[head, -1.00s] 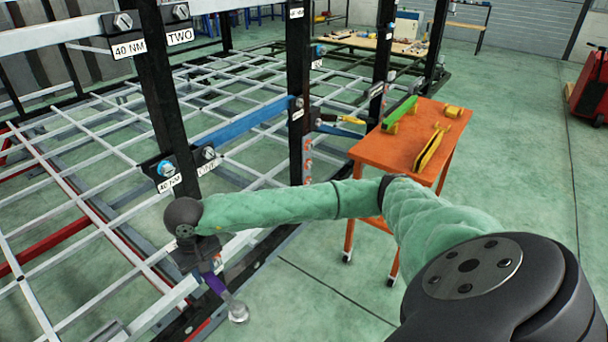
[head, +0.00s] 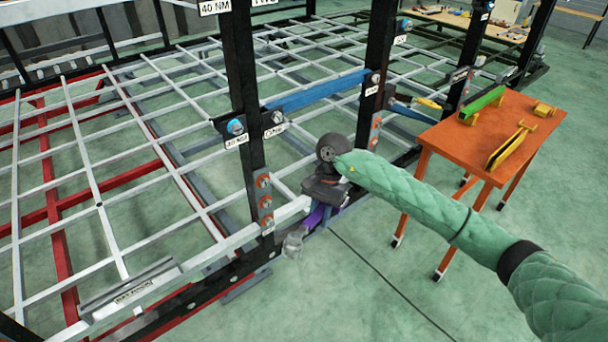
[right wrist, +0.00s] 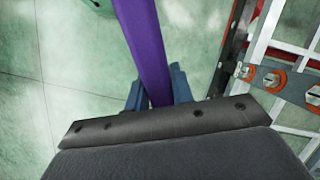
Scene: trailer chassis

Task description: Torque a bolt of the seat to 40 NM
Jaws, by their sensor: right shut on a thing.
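My right gripper (head: 318,205) is shut on a purple-handled tool (head: 314,217), whose grey metal end (head: 293,243) hangs down to the left. The purple handle (right wrist: 143,45) also shows in the right wrist view, between the dark blue fingers (right wrist: 155,90). A blue-ringed bolt (head: 235,126) sits above a "40 NM" label (head: 236,140) on that post. Another bolt (head: 278,117) is beside it, by a label reading ONE. I cannot tell which part is the seat.
Several orange-ringed bolts run down the lower post (head: 263,181); similar ones show in the right wrist view (right wrist: 272,79). A white and black frame rail (head: 200,250) crosses below. An orange cart (head: 480,140) carries green and yellow tools.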

